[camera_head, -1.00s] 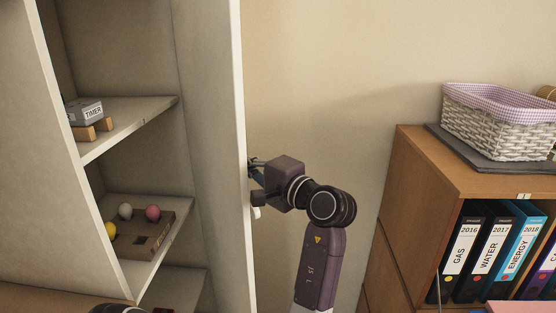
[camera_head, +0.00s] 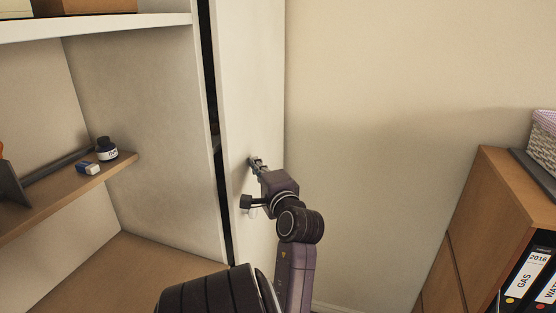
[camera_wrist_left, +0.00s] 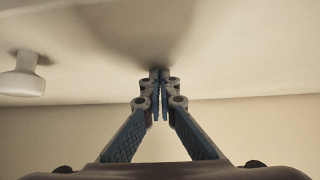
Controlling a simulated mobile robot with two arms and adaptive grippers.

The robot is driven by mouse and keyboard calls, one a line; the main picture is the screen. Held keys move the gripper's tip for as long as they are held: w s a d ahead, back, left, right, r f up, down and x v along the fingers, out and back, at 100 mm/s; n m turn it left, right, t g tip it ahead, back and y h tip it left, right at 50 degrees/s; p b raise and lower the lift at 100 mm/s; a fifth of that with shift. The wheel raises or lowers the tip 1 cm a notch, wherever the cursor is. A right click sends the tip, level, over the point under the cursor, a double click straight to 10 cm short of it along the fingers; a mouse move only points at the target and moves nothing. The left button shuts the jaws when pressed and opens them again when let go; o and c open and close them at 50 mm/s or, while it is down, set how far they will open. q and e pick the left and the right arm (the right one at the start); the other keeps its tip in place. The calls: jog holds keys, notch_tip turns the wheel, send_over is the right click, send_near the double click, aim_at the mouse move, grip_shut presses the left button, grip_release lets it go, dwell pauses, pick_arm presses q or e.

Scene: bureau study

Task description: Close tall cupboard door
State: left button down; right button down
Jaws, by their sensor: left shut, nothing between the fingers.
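The tall cupboard's white door (camera_head: 245,100) stands nearly closed in the head view. A narrow dark gap (camera_head: 212,110) shows between its left edge and the neighbouring shelf unit, and the cupboard's contents are hidden. My left gripper (camera_head: 254,162) is at the door's outer face. In the left wrist view its fingers (camera_wrist_left: 157,75) are shut and empty, with the tips at or against the pale door face (camera_wrist_left: 240,45). A white round door knob (camera_wrist_left: 22,78) stands to the left of the fingertips, apart from them. My right gripper is not in view.
The open shelf unit (camera_head: 165,120) at left holds an ink bottle (camera_head: 107,149) and a small blue-and-white block (camera_head: 88,168). A wooden cabinet (camera_head: 490,220) with binders and a wicker basket (camera_head: 545,140) stands at right. Bare wall lies between door and cabinet.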

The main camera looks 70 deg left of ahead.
pick_arm(q)
jog(key=shift+s+a+r+p, duration=0.15)
jog(key=shift+s+a+p, duration=0.25)
jog(key=shift+s, duration=0.55)
jog(key=shift+a, duration=0.1)
